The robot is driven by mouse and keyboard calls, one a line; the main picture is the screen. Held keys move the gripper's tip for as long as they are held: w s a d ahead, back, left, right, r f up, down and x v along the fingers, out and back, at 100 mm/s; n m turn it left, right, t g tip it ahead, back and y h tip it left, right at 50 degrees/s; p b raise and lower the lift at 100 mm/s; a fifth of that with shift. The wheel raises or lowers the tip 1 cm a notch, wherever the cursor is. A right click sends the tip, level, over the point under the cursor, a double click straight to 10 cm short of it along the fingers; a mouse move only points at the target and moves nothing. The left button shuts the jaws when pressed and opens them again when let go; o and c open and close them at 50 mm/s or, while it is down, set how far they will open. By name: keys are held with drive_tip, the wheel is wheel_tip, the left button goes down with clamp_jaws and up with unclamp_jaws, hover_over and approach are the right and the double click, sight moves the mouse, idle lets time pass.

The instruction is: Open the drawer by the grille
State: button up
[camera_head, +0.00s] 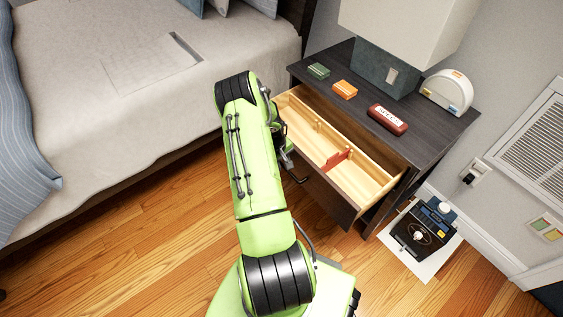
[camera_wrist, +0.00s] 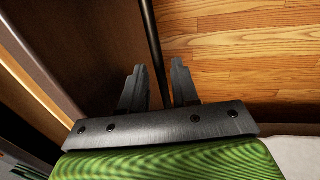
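The dark nightstand (camera_head: 437,135) stands beside the wall grille (camera_head: 540,140). Its top drawer (camera_head: 343,203) is pulled well out, showing a pale wooden inside with dividers and a red piece (camera_head: 337,159). The dark bar handle (camera_head: 302,181) on the drawer front shows partly past my arm. In the wrist view, the dark bar (camera_wrist: 151,40) runs between the two fingers of my gripper (camera_wrist: 158,85). The fingers are apart, with a visible gap on the bar's right side. In the head view my arm hides most of the gripper at the drawer front.
A lamp (camera_head: 385,70), green box (camera_head: 318,71), orange box (camera_head: 344,90), red case (camera_head: 388,119) and white arched object (camera_head: 447,92) stand on top. A dark device (camera_head: 424,232) lies on the floor at right. The bed (camera_head: 110,90) is at left, with bare floor between.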

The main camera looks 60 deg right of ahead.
clamp_jaws()
drive_tip(key=a, duration=0.1)
drive_tip(key=w+a, duration=0.1)
drive_tip(key=a, duration=0.1)
drive_tip(key=shift+w, duration=0.25)
drive_tip(key=shift+o, duration=1.2)
unclamp_jaws()
drive_tip(key=shift+d, duration=0.15)
wheel_tip(320, 180, up, 16)
drive_tip(key=w+a+p, duration=0.1)
drive_tip(key=a+p, duration=0.1)
drive_tip(key=p, duration=0.2)
drive_tip(key=shift+w+a+f, duration=0.15)
drive_tip(key=shift+a+f, duration=0.1)
drive_tip(key=shift+a, duration=0.15)
